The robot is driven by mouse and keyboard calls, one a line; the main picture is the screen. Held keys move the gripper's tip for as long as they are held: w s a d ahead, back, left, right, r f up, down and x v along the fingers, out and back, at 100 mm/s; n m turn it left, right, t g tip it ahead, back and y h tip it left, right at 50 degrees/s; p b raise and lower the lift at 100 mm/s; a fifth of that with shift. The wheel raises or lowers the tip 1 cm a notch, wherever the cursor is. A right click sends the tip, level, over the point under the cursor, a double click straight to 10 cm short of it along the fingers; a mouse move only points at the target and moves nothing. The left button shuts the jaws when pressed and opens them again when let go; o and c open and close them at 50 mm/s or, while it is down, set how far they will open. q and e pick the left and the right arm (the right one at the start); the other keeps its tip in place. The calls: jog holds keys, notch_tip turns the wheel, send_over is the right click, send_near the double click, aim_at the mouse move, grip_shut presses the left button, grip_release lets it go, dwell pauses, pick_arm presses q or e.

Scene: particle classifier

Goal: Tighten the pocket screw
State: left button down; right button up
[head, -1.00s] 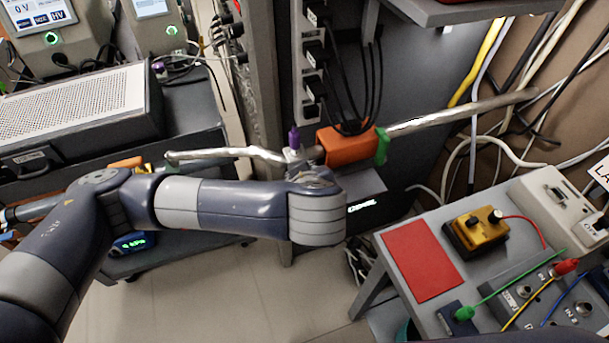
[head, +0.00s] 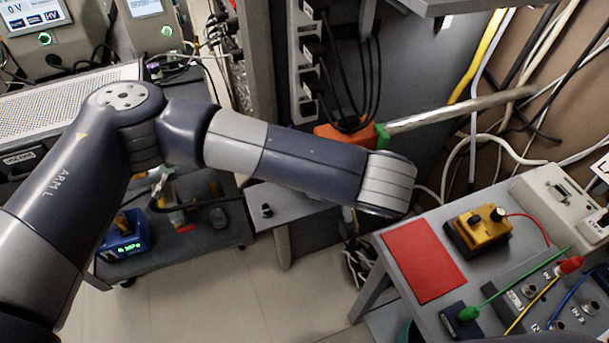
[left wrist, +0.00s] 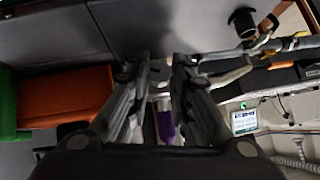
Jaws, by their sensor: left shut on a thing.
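My left gripper (left wrist: 162,62) shows in the left wrist view, its two fingers close together around a narrow purple piece (left wrist: 166,122). The fingertips point toward a grey surface (left wrist: 170,28); I cannot tell whether they touch it. In the head view my left arm hides this gripper and the purple piece. An orange block (head: 332,135) with a green end (head: 382,138) sits on a pale pipe (head: 455,112); the block is left of my fingers in the left wrist view (left wrist: 70,97). I cannot make out a pocket screw for certain. My right gripper is out of view.
A black knob (head: 266,210) stands on a grey shelf (head: 290,203). At the right is a bench with a red pad (head: 424,260), a yellow box (head: 478,232) and cables. A low cart (head: 215,235) with a blue gauge (head: 124,236) stands left. Floor between is clear.

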pick_arm(q)
jog(key=shift+d+f+m+y+b, duration=0.15)
jog(key=shift+m+y+b, duration=0.15)
jog(key=shift+y+b, duration=0.25)
jog(key=c, duration=1.4)
grip_release()
jog(key=shift+c, duration=0.2)
jog(key=v, duration=1.2)
jog(key=shift+w, duration=0.15)
jog(key=shift+d, duration=0.1)
